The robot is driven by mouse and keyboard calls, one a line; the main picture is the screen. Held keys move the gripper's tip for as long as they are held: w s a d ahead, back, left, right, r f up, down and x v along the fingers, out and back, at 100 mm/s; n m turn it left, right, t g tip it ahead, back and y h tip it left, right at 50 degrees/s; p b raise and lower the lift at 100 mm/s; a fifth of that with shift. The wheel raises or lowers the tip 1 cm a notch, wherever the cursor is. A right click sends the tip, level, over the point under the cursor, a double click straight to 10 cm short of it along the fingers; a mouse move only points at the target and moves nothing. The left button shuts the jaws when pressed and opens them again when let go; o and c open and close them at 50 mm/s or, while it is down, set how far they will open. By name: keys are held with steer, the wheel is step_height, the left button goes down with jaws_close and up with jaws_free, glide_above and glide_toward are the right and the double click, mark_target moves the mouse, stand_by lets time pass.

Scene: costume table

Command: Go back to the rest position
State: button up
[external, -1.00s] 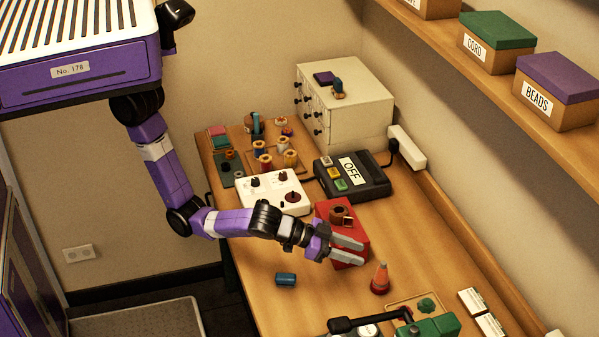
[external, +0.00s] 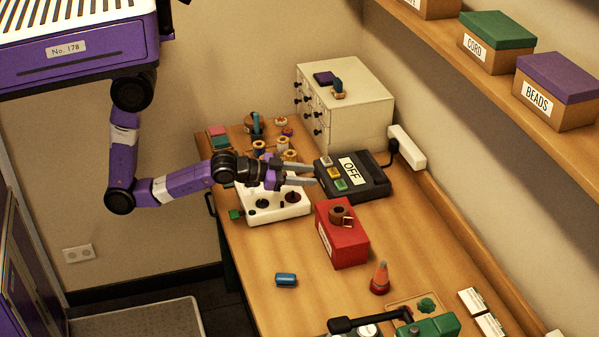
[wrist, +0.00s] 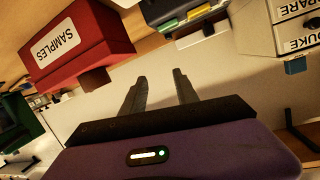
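My gripper (external: 300,174) is in the air above the white control box (external: 280,207) with dark knobs, left of the dark OFF box (external: 367,185). Its two grey fingers are apart with nothing between them. They also show apart and empty in the wrist view (wrist: 160,90). My arm is bent and reaches in from the left over the table edge.
The red box (external: 345,249), labelled SAMPLES in the wrist view (wrist: 85,45), stands on the table with a brown item (external: 340,213) on top. A drawer cabinet (external: 365,105) is behind.

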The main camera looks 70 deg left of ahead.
steer(key=shift+n+y, duration=0.5)
steer(key=shift+y, duration=0.2)
steer(key=s+a, duration=0.2)
steer(key=s+a+f, duration=0.1)
steer(key=s+a, duration=0.1)
steer(key=s, duration=0.1)
steer(key=s+a+f, duration=0.1)
steer(key=s+a, duration=0.1)
steer(key=s, duration=0.1)
steer(key=shift+s+a+b, duration=0.25)
steer(key=shift+b, duration=0.05)
steer(key=s+a+f+n+b, duration=0.1)
steer(key=s+a+b, duration=0.1)
steer(key=s, duration=0.8)
steer(key=s+a+f+n+y+b, duration=0.1)
steer(key=s+a+f+b, duration=0.1)
steer(key=s, duration=0.8)
steer(key=shift+a+f+n, duration=0.25)
steer(key=shift+a+n, duration=0.05)
steer(key=shift+a, duration=0.2)
steer(key=shift+s, duration=0.1)
